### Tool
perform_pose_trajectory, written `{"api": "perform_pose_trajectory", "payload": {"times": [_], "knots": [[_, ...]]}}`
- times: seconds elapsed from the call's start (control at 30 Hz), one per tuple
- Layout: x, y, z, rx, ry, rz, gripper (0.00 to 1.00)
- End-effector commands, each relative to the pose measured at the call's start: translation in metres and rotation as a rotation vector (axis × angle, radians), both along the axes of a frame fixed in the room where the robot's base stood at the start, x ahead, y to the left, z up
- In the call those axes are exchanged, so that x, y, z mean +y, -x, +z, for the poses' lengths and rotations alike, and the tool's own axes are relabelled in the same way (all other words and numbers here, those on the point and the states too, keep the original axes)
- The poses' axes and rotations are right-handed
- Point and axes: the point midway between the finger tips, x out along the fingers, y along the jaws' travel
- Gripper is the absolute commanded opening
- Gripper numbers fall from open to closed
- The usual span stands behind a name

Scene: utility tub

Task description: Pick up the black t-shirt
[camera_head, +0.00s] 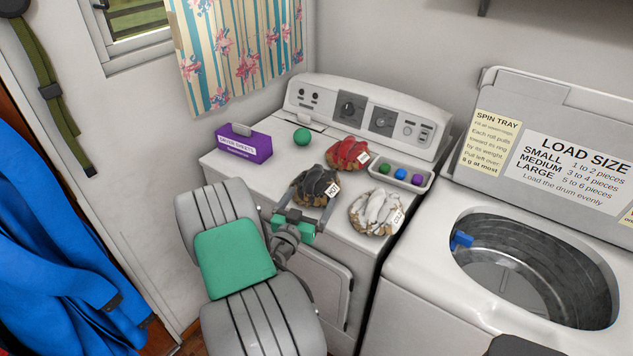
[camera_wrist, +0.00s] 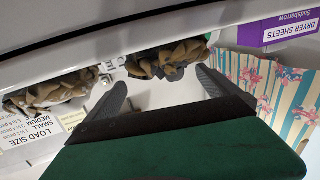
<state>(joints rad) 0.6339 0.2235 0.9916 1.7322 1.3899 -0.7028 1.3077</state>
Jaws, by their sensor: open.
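The black t-shirt (camera_head: 314,186) is a dark crumpled bundle with a white tag, lying on top of the white dryer (camera_head: 232,160) near its front edge. My gripper (camera_head: 305,208) is open and empty, just in front of the bundle, with its fingers pointing toward it. In the wrist view the spread fingers of my gripper (camera_wrist: 163,92) show with a dark brownish bundle, apparently the black t-shirt (camera_wrist: 168,60), ahead of the gap between them. I cannot tell how far the fingertips are from the cloth.
A white bundle (camera_head: 376,212) lies to the right and a red bundle (camera_head: 347,154) behind. A green ball (camera_head: 302,136), a purple dryer-sheets box (camera_head: 243,144) and a tray (camera_head: 401,174) of small colored items are on the dryer. An open washer tub (camera_head: 530,270) stands right.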

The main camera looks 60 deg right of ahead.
Motion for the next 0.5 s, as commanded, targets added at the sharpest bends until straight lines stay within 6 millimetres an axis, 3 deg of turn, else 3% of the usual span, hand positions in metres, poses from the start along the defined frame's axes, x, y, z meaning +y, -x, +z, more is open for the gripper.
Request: {"api": "perform_pose_trajectory", "payload": {"times": [0.5], "knots": [[-0.072,-0.004,0.005,0.000,0.010,0.004,1.00]]}}
